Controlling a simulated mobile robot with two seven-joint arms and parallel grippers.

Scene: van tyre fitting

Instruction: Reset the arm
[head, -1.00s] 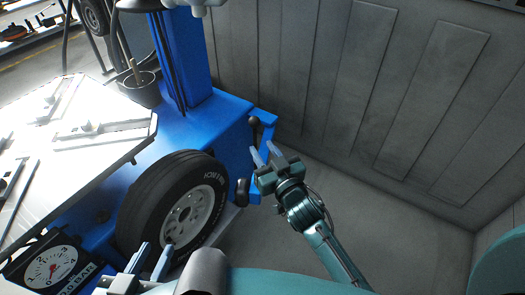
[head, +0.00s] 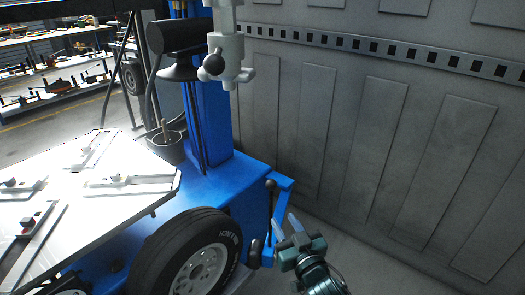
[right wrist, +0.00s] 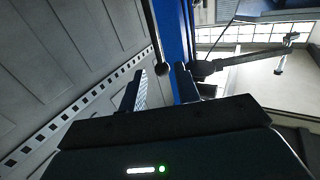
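My right gripper (head: 285,224) is at the bottom of the head view, right of the blue tyre machine, with its two fingers apart and nothing between them. Its fingers also show apart and empty in the right wrist view (right wrist: 158,82), pointing up past the blue column. My right arm below the wrist is cut off by the frame edge. My left gripper is not in any current view.
A black tyre on a white rim (head: 190,258) stands against the blue tyre machine (head: 210,190). The machine's lever (head: 270,210) is close to my right gripper. A grey panelled wall (head: 345,140) stands behind. Workbenches (head: 55,80) are far left.

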